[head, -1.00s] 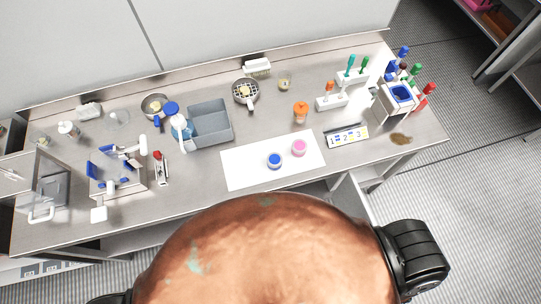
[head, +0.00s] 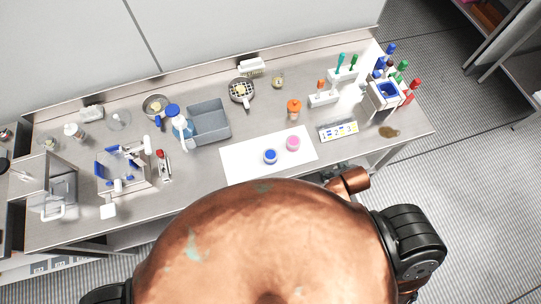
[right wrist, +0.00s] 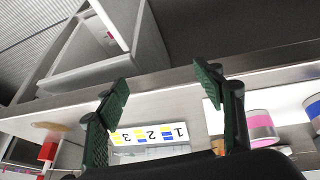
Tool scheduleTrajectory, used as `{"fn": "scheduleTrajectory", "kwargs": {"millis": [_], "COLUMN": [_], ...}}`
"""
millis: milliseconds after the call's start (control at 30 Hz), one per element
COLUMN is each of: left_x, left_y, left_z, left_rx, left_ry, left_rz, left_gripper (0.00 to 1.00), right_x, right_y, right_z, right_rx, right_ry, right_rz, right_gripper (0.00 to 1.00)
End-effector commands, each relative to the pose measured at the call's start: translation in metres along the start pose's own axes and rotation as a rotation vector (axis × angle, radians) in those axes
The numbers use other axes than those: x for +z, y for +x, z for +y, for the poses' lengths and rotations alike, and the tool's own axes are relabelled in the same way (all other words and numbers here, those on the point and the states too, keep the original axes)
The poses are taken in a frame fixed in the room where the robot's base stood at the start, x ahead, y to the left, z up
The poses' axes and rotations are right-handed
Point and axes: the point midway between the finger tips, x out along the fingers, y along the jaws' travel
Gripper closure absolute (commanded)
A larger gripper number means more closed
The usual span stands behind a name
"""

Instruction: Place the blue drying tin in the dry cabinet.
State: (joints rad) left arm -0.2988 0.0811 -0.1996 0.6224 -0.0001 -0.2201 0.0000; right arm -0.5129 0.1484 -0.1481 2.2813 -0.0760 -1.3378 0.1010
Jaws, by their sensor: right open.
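The blue drying tin (head: 270,157), a small round white tin with a blue top, stands on a white mat (head: 238,167) on the counter. A similar pink-topped tin (head: 293,143) stands just right of it. In the right wrist view the pink tin (right wrist: 262,127) and part of the blue tin (right wrist: 314,108) show at the right edge. My right gripper (right wrist: 160,80) is open and empty, at the counter's front edge, to the right of both tins. A clear-walled cabinet with a white handle (head: 60,197), apparently the dry cabinet, stands at the counter's left end. My left gripper is out of view.
A grey bin (head: 210,122) and a spray bottle (head: 181,122) stand behind the mat. A numbered 1-2-3 holder (head: 338,131) lies to its right, also seen in the right wrist view (right wrist: 150,134). A blue-and-white device (head: 122,170) stands beside the cabinet.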

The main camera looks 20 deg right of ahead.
Motion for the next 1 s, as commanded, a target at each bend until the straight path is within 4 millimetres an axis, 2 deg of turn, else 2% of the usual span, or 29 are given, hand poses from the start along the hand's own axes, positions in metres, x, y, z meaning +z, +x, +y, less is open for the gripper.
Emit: {"fn": "scheduleTrajectory", "kwargs": {"millis": [33, 167, 367, 467, 567, 600, 667, 700, 767, 800, 833, 900, 967, 1000], "left_x": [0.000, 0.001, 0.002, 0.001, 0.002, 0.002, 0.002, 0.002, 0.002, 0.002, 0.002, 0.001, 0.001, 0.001], "left_y": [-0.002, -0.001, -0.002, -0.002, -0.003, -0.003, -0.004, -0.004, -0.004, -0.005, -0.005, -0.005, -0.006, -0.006], "left_z": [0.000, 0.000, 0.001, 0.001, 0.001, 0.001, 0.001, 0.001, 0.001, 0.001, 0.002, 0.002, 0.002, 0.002], "left_rx": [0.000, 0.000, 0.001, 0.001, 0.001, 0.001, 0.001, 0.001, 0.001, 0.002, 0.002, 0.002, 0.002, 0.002], "left_ry": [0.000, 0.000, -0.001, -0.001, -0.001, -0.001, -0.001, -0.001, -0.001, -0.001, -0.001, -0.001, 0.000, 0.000], "left_rz": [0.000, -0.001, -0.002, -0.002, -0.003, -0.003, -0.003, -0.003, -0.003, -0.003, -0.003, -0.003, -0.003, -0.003], "left_gripper": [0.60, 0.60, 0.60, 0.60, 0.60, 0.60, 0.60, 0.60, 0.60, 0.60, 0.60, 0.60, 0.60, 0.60], "right_x": [-0.009, -0.065, -0.163, -0.220, -0.283, -0.308, -0.341, -0.357, -0.368, -0.367, -0.363, -0.341, -0.312, -0.290], "right_y": [-0.010, -0.011, -0.038, -0.066, -0.110, -0.133, -0.172, -0.199, -0.235, -0.254, -0.265, -0.280, -0.277, -0.268], "right_z": [0.003, 0.013, 0.016, 0.007, -0.017, -0.033, -0.068, -0.097, -0.144, -0.177, -0.201, -0.255, -0.293, -0.312], "right_rx": [0.008, 0.064, 0.102, 0.088, 0.028, -0.016, -0.115, -0.200, -0.344, -0.448, -0.526, -0.704, -0.837, -0.907], "right_ry": [0.005, 0.037, 0.077, 0.082, 0.060, 0.037, -0.018, -0.073, -0.176, -0.258, -0.326, -0.503, -0.666, -0.774], "right_rz": [0.021, 0.176, 0.470, 0.659, 0.886, 0.988, 1.143, 1.236, 1.344, 1.389, 1.407, 1.396, 1.326, 1.249], "right_gripper": [0.38, 0.38, 0.38, 0.38, 0.38, 0.38, 0.38, 0.38, 0.38, 0.38, 0.38, 0.38, 0.38, 0.38]}}
